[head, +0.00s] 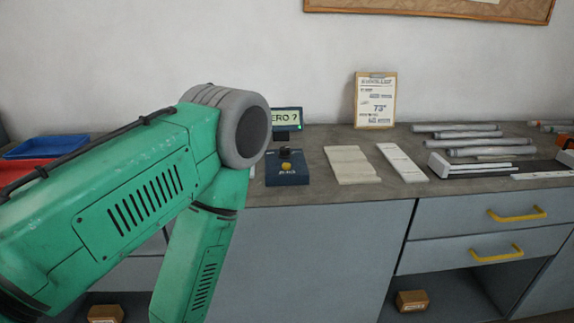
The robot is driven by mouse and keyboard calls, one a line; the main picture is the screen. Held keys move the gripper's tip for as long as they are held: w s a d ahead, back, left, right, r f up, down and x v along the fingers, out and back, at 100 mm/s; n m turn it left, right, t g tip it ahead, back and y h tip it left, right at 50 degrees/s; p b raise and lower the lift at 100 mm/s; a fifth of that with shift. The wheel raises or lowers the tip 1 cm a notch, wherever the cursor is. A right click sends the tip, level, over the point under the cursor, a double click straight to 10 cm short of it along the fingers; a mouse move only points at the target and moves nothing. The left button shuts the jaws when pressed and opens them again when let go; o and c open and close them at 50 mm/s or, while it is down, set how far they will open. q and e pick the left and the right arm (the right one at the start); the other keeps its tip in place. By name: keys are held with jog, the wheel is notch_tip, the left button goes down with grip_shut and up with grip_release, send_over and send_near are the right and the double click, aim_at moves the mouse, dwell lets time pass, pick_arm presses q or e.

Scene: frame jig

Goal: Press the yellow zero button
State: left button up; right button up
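The yellow zero button (286,166) sits on the front of a dark blue device (287,177) on the grey counter. My green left arm comes in from the left and bends downward at a grey joint, just left of the device. My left gripper is out of the frame below. My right gripper is not in view.
On the counter (330,189) lie pale flat boards (352,165), a clipboard (375,100) against the wall and several grey tubes (470,141). Red and blue trays (47,147) are at left. Drawers with yellow handles (517,215) and an open shelf with a box (411,301) are below.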

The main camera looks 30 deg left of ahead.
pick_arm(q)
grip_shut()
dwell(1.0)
